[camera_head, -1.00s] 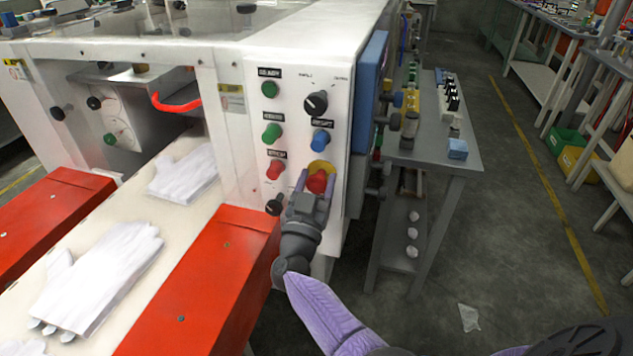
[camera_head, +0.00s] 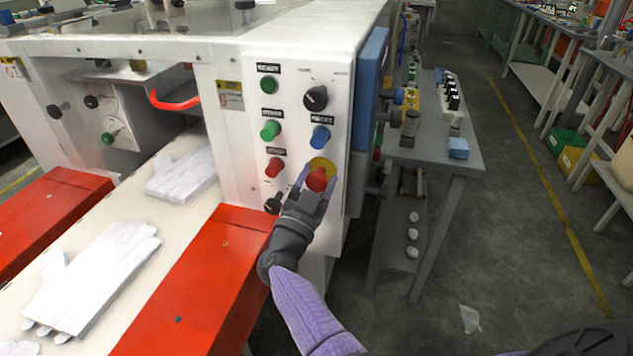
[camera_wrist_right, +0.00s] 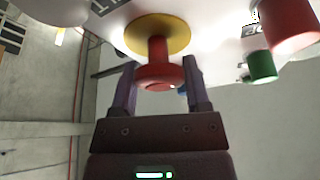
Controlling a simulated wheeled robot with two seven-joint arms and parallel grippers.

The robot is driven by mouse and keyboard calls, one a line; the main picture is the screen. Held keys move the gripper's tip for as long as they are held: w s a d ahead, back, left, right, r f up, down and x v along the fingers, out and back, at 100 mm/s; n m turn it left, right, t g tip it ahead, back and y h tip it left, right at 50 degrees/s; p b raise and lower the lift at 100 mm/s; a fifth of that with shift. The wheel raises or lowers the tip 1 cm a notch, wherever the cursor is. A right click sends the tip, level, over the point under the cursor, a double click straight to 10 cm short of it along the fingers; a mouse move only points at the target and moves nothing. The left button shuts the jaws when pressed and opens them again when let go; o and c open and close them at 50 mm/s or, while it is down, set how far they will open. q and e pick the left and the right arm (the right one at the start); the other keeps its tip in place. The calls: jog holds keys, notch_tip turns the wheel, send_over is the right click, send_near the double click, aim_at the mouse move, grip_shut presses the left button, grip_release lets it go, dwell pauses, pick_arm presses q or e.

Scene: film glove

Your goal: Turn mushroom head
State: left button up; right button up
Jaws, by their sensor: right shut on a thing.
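The red mushroom head (camera_head: 317,180) sits on a yellow round plate (camera_head: 322,165) at the lower right of the white control panel. My right gripper (camera_head: 315,185) is at it, with one finger on each side, shut on the head. In the right wrist view, the red mushroom head (camera_wrist_right: 157,76) and its stem stand out from the yellow disc (camera_wrist_right: 158,32), between the two fingertips of my right gripper (camera_wrist_right: 159,85). My left gripper is not in view.
The panel also has a black knob (camera_head: 315,98), a blue button (camera_head: 320,137), green buttons and a red button (camera_head: 273,168). White gloves (camera_head: 92,275) lie on the belt between red covers (camera_head: 200,290). A grey table (camera_head: 440,150) stands right of the machine.

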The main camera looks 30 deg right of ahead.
jog(key=shift+m+g, duration=0.6)
jog(key=shift+m, duration=0.8)
jog(key=o, duration=1.2)
jog(key=shift+o, duration=0.2)
jog(key=v, duration=0.7)
jog(key=shift+a+f, duration=0.15)
jog(key=shift+a, duration=0.1)
